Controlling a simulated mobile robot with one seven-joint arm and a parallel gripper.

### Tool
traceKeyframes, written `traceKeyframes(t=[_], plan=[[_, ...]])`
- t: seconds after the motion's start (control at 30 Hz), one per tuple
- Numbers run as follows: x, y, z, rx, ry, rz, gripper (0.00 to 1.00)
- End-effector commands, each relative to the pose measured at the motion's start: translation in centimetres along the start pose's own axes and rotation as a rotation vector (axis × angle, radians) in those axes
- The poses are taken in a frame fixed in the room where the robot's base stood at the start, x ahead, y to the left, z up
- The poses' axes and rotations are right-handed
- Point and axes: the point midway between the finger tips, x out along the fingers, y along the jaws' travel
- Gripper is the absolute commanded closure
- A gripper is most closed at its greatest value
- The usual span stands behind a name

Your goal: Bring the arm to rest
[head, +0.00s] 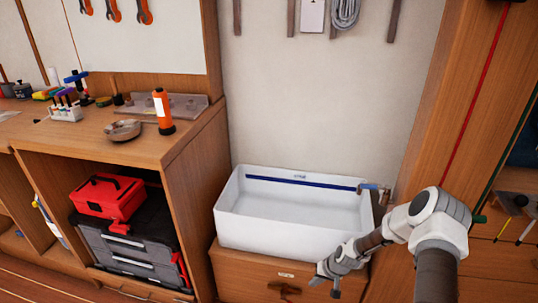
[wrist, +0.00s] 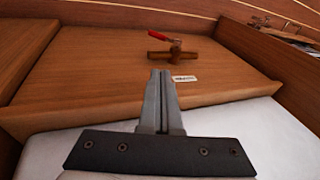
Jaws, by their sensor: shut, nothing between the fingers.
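My gripper (head: 326,283) is shut and empty. In the head view it hangs at the end of my bent arm, in front of the wooden cabinet (head: 235,275) under the white basin (head: 285,232). In the wrist view its two fingers (wrist: 161,74) lie side by side, pointing towards a wooden panel (wrist: 90,75) with a small white label (wrist: 184,78). A brown wooden cleat (wrist: 172,55) with a red-handled piece beside it is beyond the fingertips. Whether the fingers touch the panel I cannot tell.
A red toolbox (head: 108,196) sits on a dark case below. A wooden cabinet (head: 480,100) rises at the right.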

Motion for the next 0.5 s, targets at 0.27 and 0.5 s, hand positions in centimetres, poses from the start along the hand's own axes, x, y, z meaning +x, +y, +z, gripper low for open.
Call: traceKeyframes(t=[0.27,0.5], plan=[[-10.5,-2.5,-3.5,-0.121,-0.001,0.108,1.0],[-19.2,-5.0,-4.5,-0.189,0.009,0.197,1.0]])
